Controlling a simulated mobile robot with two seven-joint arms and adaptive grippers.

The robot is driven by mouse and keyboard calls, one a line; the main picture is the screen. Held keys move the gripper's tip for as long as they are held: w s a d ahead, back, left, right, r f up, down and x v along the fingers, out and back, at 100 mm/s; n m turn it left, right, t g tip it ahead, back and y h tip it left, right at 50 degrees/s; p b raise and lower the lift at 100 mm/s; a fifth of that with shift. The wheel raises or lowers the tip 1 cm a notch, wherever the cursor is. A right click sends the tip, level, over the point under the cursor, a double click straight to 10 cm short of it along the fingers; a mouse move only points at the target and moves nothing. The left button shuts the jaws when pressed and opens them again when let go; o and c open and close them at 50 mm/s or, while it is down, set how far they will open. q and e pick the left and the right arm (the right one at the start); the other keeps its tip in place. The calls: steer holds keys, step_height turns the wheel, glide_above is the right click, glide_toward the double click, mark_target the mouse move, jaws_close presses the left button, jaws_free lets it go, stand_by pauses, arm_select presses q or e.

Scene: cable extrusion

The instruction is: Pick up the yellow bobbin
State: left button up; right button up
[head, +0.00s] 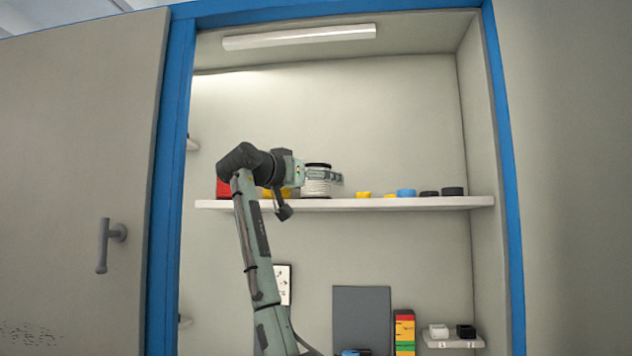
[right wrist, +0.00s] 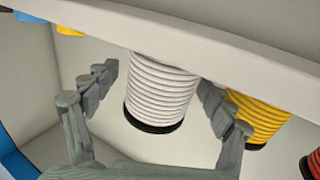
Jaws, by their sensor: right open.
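The yellow bobbin (head: 278,194) stands on the upper shelf, mostly hidden behind my right arm in the head view. In the right wrist view, which appears upside down, the yellow bobbin (right wrist: 258,118) is at the right, just outside one finger and partly covered by it. A white bobbin (right wrist: 160,90) stands between the two fingers there; it also shows in the head view (head: 317,184). My right gripper (right wrist: 152,90) is open, with its fingers on either side of the white bobbin. I cannot tell whether they touch it. My left gripper is not in view.
A red bobbin (head: 222,188) is left of the yellow one on the shelf (head: 400,203). Small yellow, blue (head: 405,193) and black (head: 452,191) pieces lie to the right. A blue door frame (head: 170,180) surrounds the opening. A grey door (head: 75,180) is at the left.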

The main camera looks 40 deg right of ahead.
steer(key=c, duration=1.3)
steer(key=shift+c, duration=0.2)
step_height(320, 180, up, 10)
